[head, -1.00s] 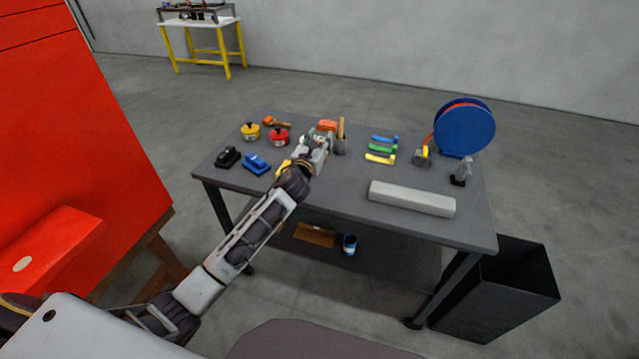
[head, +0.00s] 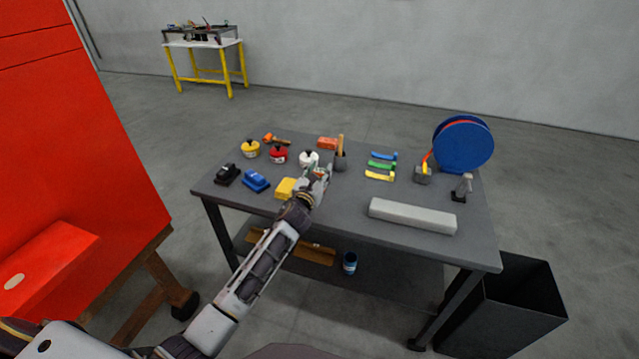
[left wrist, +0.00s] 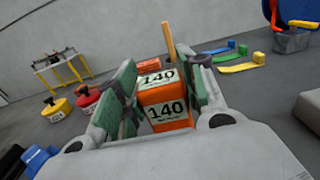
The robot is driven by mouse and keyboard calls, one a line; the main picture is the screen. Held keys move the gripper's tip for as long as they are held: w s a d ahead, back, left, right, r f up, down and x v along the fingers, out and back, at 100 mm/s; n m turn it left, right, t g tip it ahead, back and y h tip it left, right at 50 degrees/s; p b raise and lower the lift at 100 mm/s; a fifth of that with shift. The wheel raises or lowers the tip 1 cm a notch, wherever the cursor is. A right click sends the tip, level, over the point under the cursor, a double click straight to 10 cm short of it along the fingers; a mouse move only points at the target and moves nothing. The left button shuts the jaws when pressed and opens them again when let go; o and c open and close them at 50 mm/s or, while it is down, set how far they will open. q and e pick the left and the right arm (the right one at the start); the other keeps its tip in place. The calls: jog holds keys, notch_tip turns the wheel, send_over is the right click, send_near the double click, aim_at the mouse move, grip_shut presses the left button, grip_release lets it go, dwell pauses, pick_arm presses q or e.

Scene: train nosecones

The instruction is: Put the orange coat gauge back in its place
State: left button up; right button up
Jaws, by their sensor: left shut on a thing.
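My left gripper (head: 319,172) is shut on the orange coat gauge (left wrist: 165,108), an orange block with white labels reading 140, in the left wrist view. The gauge sits between the two green-padded fingers. In the head view the gripper is over the table, in front of the brush cup, and mostly hides the gauge. A blue gauge (head: 384,155), a green gauge (head: 382,166) and a yellow gauge (head: 380,176) lie in a row to its right. Whether the held gauge touches the table cannot be told. My right gripper is not in view.
On the grey table (head: 330,211) stand a white pot (head: 309,158), a red pot (head: 278,154), a yellow block (head: 286,188) and a cup (head: 341,161) with a wooden stick. A long pale bar (head: 412,215) lies at front right; a blue reel (head: 463,145) stands behind.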

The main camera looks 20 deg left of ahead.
pick_arm(q)
jog(key=shift+f, duration=0.1)
dwell(0.3)
jog(key=shift+f+b, duration=0.3)
jog(key=shift+f, duration=1.7)
jog(key=shift+f, duration=0.1)
jog(key=o, duration=1.1)
